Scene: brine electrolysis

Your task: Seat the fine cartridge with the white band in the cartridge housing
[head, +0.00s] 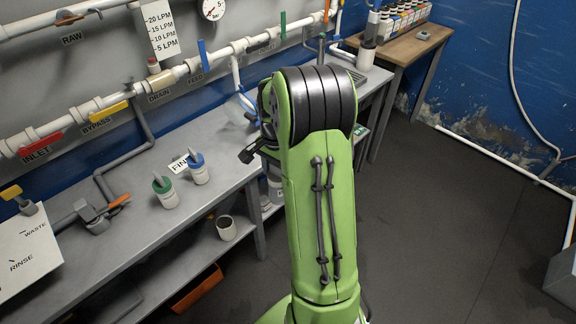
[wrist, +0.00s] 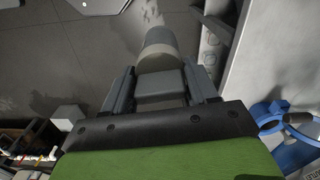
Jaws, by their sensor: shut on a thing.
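In the wrist view my gripper (wrist: 160,88) is shut on a grey block-like grip with a rounded grey body beyond it. A pale band (wrist: 158,56) runs around that body, which fits the fine cartridge with the white band. Its far end points away from the gripper over the grey floor. In the head view my gripper is mostly hidden behind my green arm, and the held cartridge cannot be made out there. I cannot identify the cartridge housing for sure; a blue ring-shaped fitting (wrist: 280,118) shows at the right of the wrist view.
Two pale canisters, one green-topped (head: 166,196) and one blue-topped (head: 199,174), stand on the grey bench (head: 130,222). Pipes with coloured valve handles line the wall. A wooden table (head: 388,48) stands at the back right.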

